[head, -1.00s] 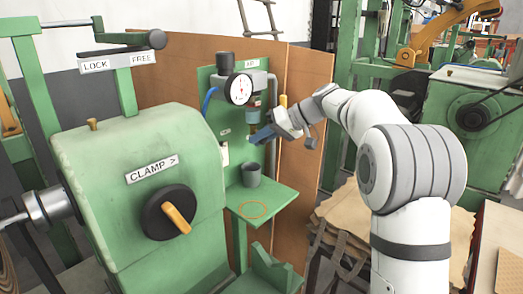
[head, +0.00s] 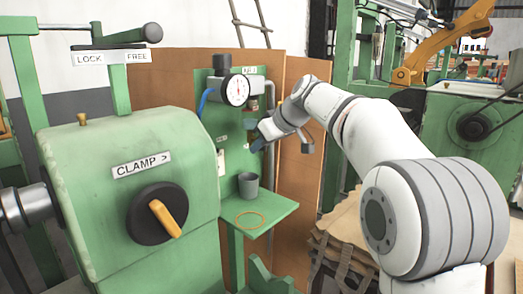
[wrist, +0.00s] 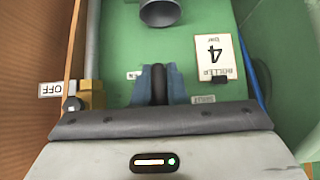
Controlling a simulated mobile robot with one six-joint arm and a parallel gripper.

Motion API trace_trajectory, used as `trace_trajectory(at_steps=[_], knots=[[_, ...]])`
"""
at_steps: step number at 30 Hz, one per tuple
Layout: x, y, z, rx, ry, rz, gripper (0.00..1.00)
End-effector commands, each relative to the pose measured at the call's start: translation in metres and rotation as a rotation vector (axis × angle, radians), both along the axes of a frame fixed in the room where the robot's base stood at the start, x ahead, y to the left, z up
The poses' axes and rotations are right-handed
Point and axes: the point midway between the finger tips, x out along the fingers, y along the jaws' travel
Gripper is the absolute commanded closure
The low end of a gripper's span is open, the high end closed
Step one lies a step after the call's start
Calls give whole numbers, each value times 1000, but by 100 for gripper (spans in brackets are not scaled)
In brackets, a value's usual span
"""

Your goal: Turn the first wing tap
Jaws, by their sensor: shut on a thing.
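My gripper (head: 256,146) reaches the green panel below the round gauge in the head view. In the wrist view, its blue fingers (wrist: 158,84) are closed around a dark upright piece, the wing tap (wrist: 160,84), which they mostly hide. The tap sits between two small upside-down labels; one reads SHUT (wrist: 204,99) and the other, partly covered, ends in EN (wrist: 133,75). How far the tap is turned cannot be told. In the head view the tap is hidden behind the fingers.
A gauge (head: 236,90) is above my gripper. A grey cup (head: 248,186) stands on the green shelf (head: 278,208) below. A brass fitting (wrist: 91,95) with an OFF label is beside my gripper. The CLAMP machine (head: 110,210) stands at the left.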

Motion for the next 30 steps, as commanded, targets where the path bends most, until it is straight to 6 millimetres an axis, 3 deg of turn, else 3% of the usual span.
trace_trajectory(at_steps=[15, 16, 23, 30], knots=[[0, 2, 1, -9, -16, 2, 100], [0, 2, 1, -9, -16, 2, 86], [0, 1, 1, -9, -15, 1, 67], [0, 0, 1, -9, -13, 1, 66]])
